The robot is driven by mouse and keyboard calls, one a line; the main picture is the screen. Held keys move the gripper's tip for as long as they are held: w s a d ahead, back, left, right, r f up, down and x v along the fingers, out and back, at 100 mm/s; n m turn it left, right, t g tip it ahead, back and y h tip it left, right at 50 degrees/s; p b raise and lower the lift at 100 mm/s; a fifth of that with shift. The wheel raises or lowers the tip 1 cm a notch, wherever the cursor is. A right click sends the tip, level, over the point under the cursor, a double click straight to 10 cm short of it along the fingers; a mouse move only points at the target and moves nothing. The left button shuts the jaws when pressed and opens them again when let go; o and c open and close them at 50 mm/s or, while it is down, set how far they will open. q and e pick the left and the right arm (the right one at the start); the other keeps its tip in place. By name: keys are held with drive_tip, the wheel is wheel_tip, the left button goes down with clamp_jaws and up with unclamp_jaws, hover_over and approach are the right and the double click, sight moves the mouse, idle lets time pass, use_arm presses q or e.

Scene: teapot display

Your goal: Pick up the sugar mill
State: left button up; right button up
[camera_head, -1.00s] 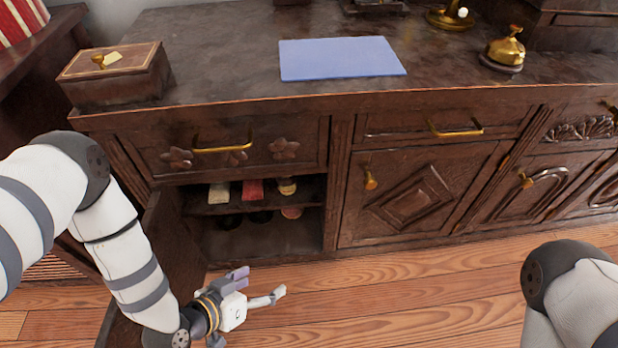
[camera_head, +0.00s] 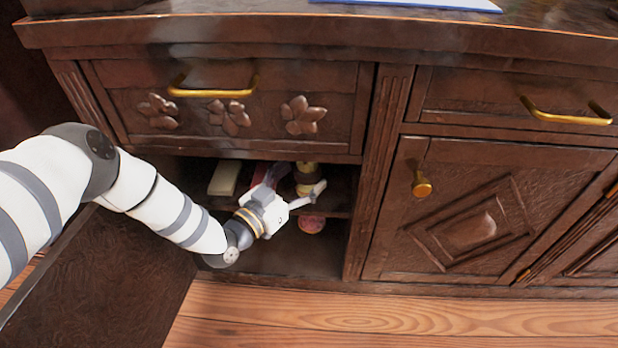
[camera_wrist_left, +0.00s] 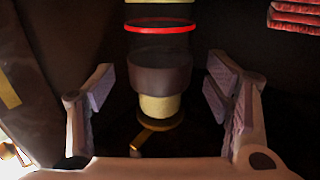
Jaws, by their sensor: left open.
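The sugar mill is likely the small upright item (camera_head: 306,171) with a yellowish top and dark band, on the upper shelf inside the open cabinet. In the left wrist view it shows as a dark body (camera_wrist_left: 160,75) with a red ring, a pale yellow section and a brass part. My left gripper (camera_head: 303,181) reaches into the cabinet opening with its fingers spread toward it. In the left wrist view the open left gripper (camera_wrist_left: 160,82) has one finger on each side of the mill, with gaps visible on both sides. My right gripper is out of view.
A cream box (camera_head: 224,178) and a red item (camera_head: 258,176) share the shelf, left of the mill. A round pinkish item (camera_head: 312,223) sits below the shelf. A drawer (camera_head: 235,105) is above the opening. The cabinet door (camera_head: 110,275) hangs open at left.

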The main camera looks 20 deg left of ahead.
use_arm(q)
drive_tip(key=shift+w+d, duration=0.15)
drive_tip(key=shift+w, duration=0.4)
drive_tip(key=c, duration=1.6)
drive_tip(key=shift+r, duration=0.1)
